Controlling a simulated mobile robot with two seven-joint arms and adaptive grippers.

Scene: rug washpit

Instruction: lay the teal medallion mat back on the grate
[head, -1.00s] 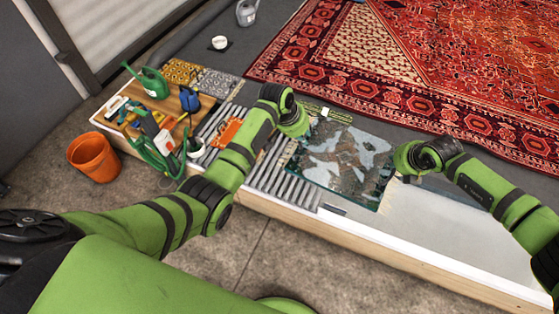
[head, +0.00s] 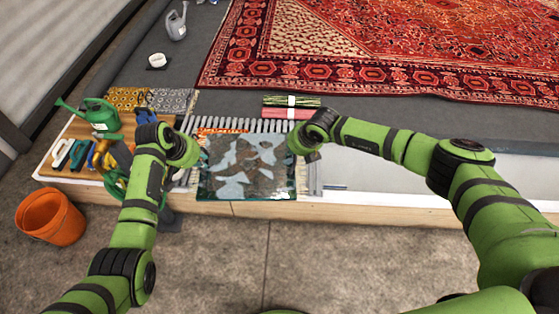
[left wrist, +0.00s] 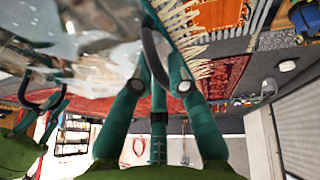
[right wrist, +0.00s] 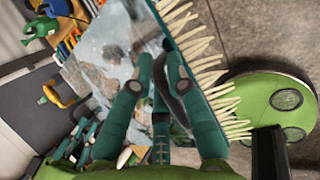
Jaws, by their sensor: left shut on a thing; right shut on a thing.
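The teal medallion mat (head: 246,166) is stretched between my two grippers, its face covered with pale, foam-like patches and grey-brown areas. My left gripper (head: 193,158) is shut on its left edge and my right gripper (head: 297,146) on its right edge. The mat's teal border and cream fringe show in the left wrist view (left wrist: 180,22) and the right wrist view (right wrist: 172,18). The slatted grey grate (head: 262,125) shows behind the mat, which hides its front part. I cannot tell whether the mat touches the grate.
An orange piece (head: 212,131) lies at the grate's left, partly hidden. A wooden board (head: 78,128) with brushes and a green watering can (head: 95,113) stands left. An orange bucket (head: 50,217) is on the floor. A red rug (head: 390,50) spreads beyond.

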